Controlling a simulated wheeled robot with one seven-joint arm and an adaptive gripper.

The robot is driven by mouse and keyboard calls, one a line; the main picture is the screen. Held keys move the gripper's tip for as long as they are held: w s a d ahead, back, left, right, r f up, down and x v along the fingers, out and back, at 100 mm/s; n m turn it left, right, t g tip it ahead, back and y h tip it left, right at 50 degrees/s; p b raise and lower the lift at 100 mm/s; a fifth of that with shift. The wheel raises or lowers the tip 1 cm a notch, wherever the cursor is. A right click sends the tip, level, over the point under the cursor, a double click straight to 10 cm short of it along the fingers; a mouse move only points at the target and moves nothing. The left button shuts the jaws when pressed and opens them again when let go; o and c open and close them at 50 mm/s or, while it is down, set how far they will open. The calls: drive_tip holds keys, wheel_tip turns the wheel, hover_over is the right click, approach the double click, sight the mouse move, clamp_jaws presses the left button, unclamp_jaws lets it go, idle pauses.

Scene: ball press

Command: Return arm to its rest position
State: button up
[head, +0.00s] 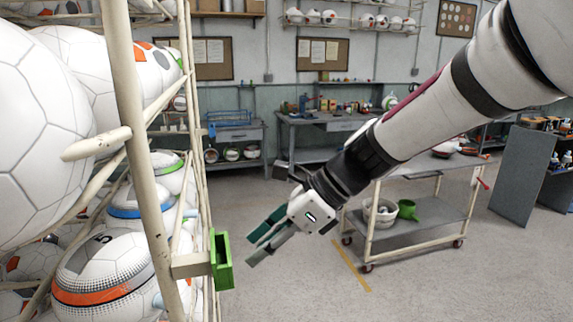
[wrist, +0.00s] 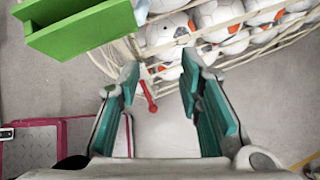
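My gripper (head: 258,243) hangs at the end of my white arm, in the middle of the head view, pointing down and left. In the wrist view my gripper (wrist: 160,85) has its two teal fingers spread apart with nothing between them. A green box (head: 221,260) is fixed to the rack post just left of my gripper in the head view. The green box (wrist: 80,25) also fills the upper left of the wrist view. My fingers are apart from it.
A rack (head: 130,130) full of soccer balls stands close on the left. A cart (head: 430,212) with a white bucket and a green container stands behind my arm. A red-handled item (wrist: 148,95) shows below the rack. Open grey floor lies at front centre.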

drive_tip(key=s+d+r+n+t+h+p, duration=0.1)
drive_tip(key=s+d+n+t+h, duration=0.2)
drive_tip(key=s+d+n+h, duration=0.5)
drive_tip(key=s+d+n, duration=1.1)
drive_tip(key=d, duration=0.4)
drive_tip(key=shift+s+d+r+t+h, duration=0.25)
drive_tip(key=shift+s+r+t+h, duration=0.1)
drive_tip(key=shift+s+t+h, duration=0.05)
